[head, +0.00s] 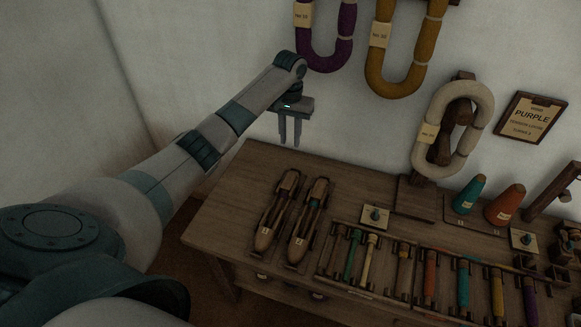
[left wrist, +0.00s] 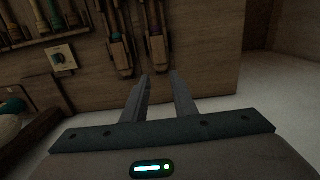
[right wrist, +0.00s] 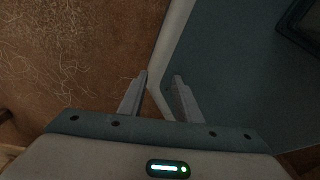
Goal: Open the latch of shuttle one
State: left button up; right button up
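Two wooden boat-shaped shuttles lie side by side on the left part of the table: a left shuttle (head: 266,236) and a right shuttle (head: 298,246). I cannot tell which is shuttle one, and the latches are too small to make out. In the left wrist view, both shuttles, one (left wrist: 118,50) and the other (left wrist: 156,46), show beyond the fingertips. My left gripper (head: 290,144) is open and empty, fingers down, above and behind the shuttles near the wall; it also shows in the left wrist view (left wrist: 160,80). My right gripper (right wrist: 160,80) is open and empty, away from the table.
A rack of coloured bobbins (head: 430,280) stands right of the shuttles. Thread cones, teal (head: 468,196) and orange (head: 505,206), stand at the back right. Yarn hanks, one white (head: 482,105), hang on the wall. A small knob plate (head: 376,217) sits behind the rack.

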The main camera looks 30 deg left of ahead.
aim_at(290, 177)
pick_arm(q)
notch_tip(290, 177, down, 17)
jog(key=shift+s+d+f+p, duration=0.1)
jog(key=shift+s+p, duration=0.05)
jog(key=shift+p, duration=0.45)
dwell(0.6)
grip_shut()
